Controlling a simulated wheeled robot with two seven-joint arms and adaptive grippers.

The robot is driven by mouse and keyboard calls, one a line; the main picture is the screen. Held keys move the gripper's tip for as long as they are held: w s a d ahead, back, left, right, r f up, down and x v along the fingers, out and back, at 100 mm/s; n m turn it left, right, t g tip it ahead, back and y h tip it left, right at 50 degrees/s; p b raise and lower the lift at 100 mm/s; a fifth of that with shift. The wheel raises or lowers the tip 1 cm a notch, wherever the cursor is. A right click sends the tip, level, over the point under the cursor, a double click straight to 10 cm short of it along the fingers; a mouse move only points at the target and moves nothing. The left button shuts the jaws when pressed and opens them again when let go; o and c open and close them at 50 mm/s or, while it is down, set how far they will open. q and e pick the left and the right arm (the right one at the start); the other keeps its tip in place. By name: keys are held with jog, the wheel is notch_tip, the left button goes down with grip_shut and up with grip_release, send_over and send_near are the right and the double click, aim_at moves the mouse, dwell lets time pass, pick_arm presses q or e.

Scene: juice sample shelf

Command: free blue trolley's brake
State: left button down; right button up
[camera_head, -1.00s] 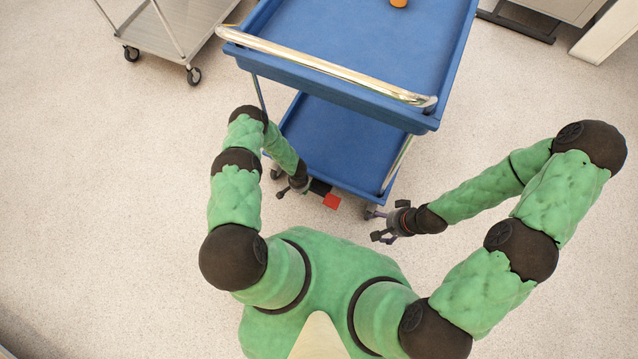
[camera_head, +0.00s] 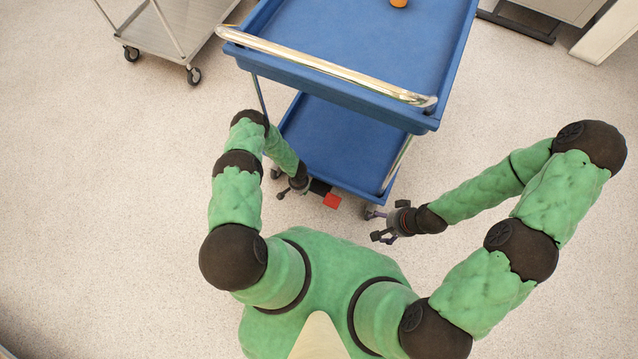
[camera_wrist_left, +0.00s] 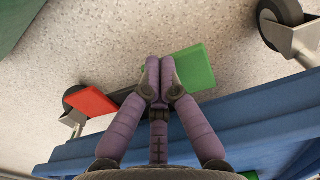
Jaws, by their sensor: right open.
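The blue trolley (camera_head: 340,95) stands in front of me, its metal handle (camera_head: 320,63) facing me. Low at its near end is a red pedal (camera_head: 332,201), also seen in the left wrist view (camera_wrist_left: 90,102). A green pedal (camera_wrist_left: 195,68) is on the other side of a dark bar (camera_wrist_left: 122,96); the head view hides it. My left gripper (camera_head: 288,191) is low by the trolley's near edge. In the left wrist view its fingertips (camera_wrist_left: 160,72) are together, overlapping the green pedal's edge; contact cannot be told. My right gripper (camera_head: 380,237) is open and empty near the right caster.
A grey metal cart (camera_head: 165,30) stands at the upper left. An orange object (camera_head: 399,3) is on the trolley's top tray. Trolley casters (camera_wrist_left: 280,14) flank the pedals. The speckled floor around is clear.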

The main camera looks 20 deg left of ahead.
pick_arm(q)
jog(key=shift+f, duration=0.4)
jog(key=shift+r+p, duration=1.4)
jog(key=shift+r, duration=2.15)
jog(key=shift+s+f, duration=0.1)
